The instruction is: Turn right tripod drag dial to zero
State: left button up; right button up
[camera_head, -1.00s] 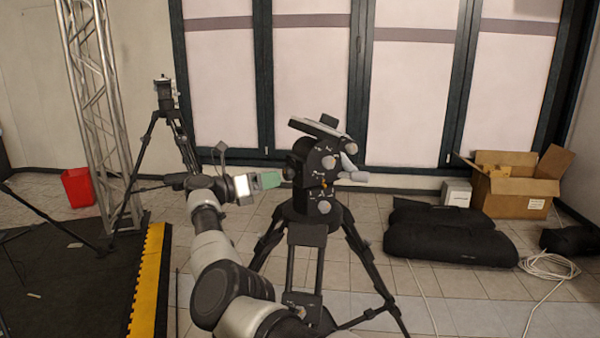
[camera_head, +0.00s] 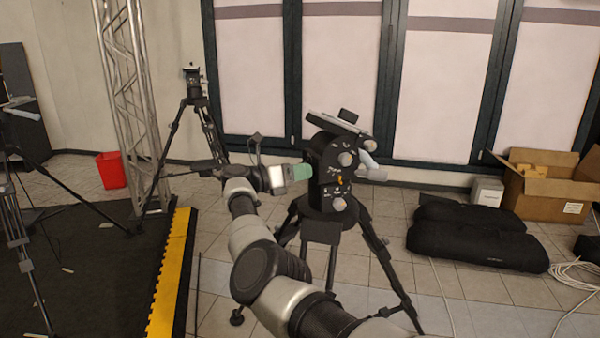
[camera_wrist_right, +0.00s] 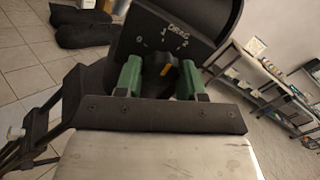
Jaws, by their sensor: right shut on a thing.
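The right tripod (camera_head: 320,229) stands upright in the middle of the head view, with its black fluid head (camera_head: 325,180) on top. In the right wrist view the drag dial (camera_wrist_right: 164,72) is a dark knob with an orange pointer, under a "DRAG" label with 0, 1 and 2 marks. The pointer leans toward the upper right, near the 1. My right gripper (camera_head: 303,172) is at the left side of the head; its green fingers also show in the right wrist view (camera_wrist_right: 160,78), shut on the dial. My left gripper is not in view.
A second tripod (camera_head: 192,90) stands at the back left beside a metal truss (camera_head: 132,90). Black bags (camera_head: 475,238) and a cardboard box (camera_head: 545,190) lie on the right. A yellow-edged dark mat (camera_head: 172,270) covers the left floor. A shelf (camera_wrist_right: 265,85) shows in the right wrist view.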

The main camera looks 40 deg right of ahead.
dwell(0.3)
jog(key=n, duration=1.3)
jog(key=shift+s+r+p, duration=0.1)
jog(key=shift+r+p, duration=0.15)
jog(key=shift+p, duration=0.15)
jog(key=shift+n, duration=0.3)
jog(key=o, duration=0.9)
